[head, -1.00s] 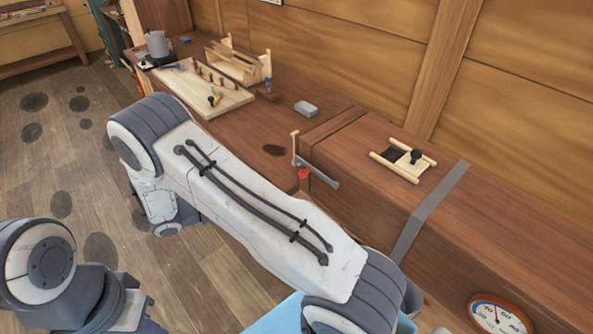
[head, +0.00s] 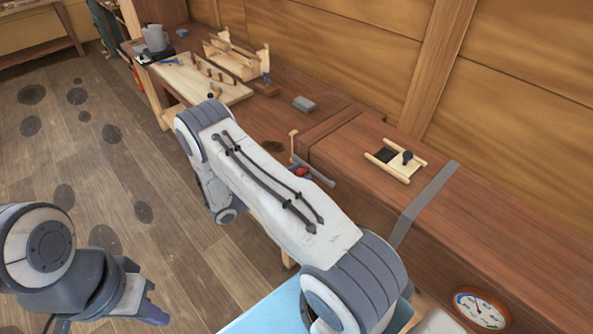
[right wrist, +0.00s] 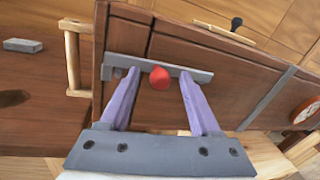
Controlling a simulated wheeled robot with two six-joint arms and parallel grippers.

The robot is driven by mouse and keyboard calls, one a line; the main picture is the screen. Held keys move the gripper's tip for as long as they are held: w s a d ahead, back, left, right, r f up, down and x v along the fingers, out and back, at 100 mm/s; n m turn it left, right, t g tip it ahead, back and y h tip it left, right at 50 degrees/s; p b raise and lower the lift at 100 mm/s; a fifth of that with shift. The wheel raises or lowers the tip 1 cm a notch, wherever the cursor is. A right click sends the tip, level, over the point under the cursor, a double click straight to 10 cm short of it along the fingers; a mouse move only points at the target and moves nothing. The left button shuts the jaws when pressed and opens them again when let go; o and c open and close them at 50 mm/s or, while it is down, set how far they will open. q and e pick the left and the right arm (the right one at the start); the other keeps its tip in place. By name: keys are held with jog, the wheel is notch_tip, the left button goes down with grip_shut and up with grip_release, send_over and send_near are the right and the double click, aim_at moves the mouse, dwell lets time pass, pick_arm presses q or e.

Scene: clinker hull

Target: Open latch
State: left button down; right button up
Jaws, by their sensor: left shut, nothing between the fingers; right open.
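The latch is a grey metal bar (head: 318,174) with a red knob (head: 302,171) on the front of a brown wooden box (head: 345,158). In the right wrist view the bar (right wrist: 200,75) lies roughly level across the box front, with the round red knob (right wrist: 160,78) near its middle. My right gripper (right wrist: 159,75) is open, its two purple fingers on either side of the knob, with gaps to both. Contact with the bar cannot be told. In the head view my right arm covers most of that gripper. My left gripper (head: 152,316) is shut and empty, low at the left, away from the box.
A round gauge (head: 481,308) is on the front at right. A grey block (head: 304,103) and wooden racks (head: 235,60) stand on the bench behind.

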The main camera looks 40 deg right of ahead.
jog(key=shift+d, duration=0.1)
grip_shut()
dwell(1.4)
